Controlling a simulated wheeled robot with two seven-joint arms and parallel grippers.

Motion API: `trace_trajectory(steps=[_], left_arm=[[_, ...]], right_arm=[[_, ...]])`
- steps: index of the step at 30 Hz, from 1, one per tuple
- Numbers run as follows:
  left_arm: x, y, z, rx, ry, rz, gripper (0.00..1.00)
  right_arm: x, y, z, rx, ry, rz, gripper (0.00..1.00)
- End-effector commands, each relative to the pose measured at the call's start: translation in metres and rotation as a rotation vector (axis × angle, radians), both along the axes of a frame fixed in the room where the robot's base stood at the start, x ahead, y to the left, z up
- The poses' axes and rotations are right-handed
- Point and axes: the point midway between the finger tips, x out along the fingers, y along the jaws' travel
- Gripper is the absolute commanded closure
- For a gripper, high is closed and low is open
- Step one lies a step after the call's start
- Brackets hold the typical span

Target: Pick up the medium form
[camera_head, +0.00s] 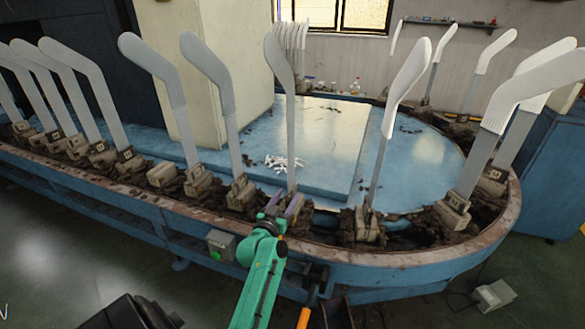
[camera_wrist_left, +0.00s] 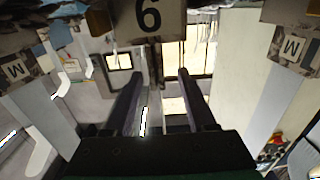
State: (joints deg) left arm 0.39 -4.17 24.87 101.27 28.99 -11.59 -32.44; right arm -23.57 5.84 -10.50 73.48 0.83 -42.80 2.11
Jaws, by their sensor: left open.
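Grey foot-shaped forms stand upright on blocks around the oval machine. My left gripper (camera_head: 284,205) is open and empty, low at the near rim, in front of the base of one form (camera_head: 290,140). Its two dark fingers (camera_wrist_left: 165,95) show in the left wrist view, apart with nothing between them. Above them there is a plate with a mark like a 6 (camera_wrist_left: 151,17). Plates marked like an M show at left (camera_wrist_left: 15,71) and right (camera_wrist_left: 291,46), beside other forms. My right gripper is not in view.
Neighbouring forms stand close on both sides, at left (camera_head: 230,135) and right (camera_head: 383,140). The blue machine top (camera_head: 395,160) holds a small white pile (camera_head: 285,162). A grey control box (camera_head: 221,244) hangs on the near side. The floor at lower left is clear.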

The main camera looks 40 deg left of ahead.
Motion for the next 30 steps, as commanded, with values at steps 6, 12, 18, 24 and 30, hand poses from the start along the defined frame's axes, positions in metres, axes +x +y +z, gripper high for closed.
trace_trajectory(steps=[6, 12, 18, 24, 30], left_arm=[[0.033, 0.009, 0.000, -0.001, -0.003, -0.001, 0.44], [0.055, 0.017, -0.001, 0.000, 0.002, -0.001, 0.44], [0.054, 0.016, 0.000, 0.000, 0.002, -0.001, 0.59], [0.054, 0.016, 0.000, -0.001, 0.002, -0.001, 1.00], [0.054, 0.016, 0.001, 0.001, 0.000, 0.000, 1.00]], right_arm=[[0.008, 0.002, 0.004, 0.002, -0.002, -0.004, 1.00], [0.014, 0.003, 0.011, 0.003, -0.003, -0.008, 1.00], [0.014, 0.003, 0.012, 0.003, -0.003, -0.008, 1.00], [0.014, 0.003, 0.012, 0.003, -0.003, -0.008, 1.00], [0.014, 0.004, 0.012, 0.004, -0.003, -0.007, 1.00]])
